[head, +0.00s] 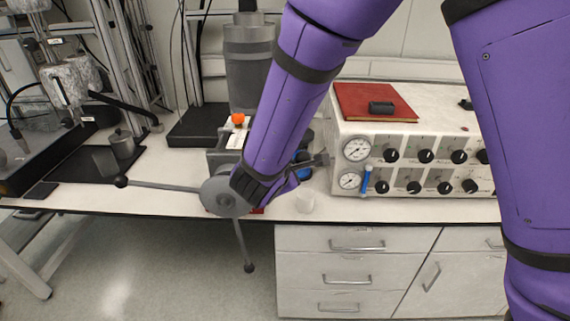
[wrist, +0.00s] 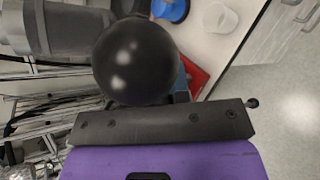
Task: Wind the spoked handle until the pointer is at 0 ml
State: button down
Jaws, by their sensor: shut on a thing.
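The spoked handle has a grey round hub (head: 222,196) at the front edge of the bench. One spoke points left to a black ball (head: 121,181), and another points down to a ball (head: 249,268). My purple arm covers the rest of the handle in the head view. In the wrist view a large black ball knob (wrist: 135,60) sits right at my gripper (wrist: 162,122), which is shut on that spoke end. The fingertips are mostly hidden. The pointer and ml scale cannot be made out in either view.
A white control box (head: 430,155) with gauges and black knobs stands right of the handle, a red book (head: 374,102) on top. A small white cup (head: 305,202) stands near the bench edge. A grey pot (head: 122,144) is at left. Floor below the handle is clear.

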jog(key=shift+f, duration=0.1)
jog(key=c, duration=1.1)
grip_release()
jog(key=v, duration=1.1)
jog(key=shift+d, duration=0.1)
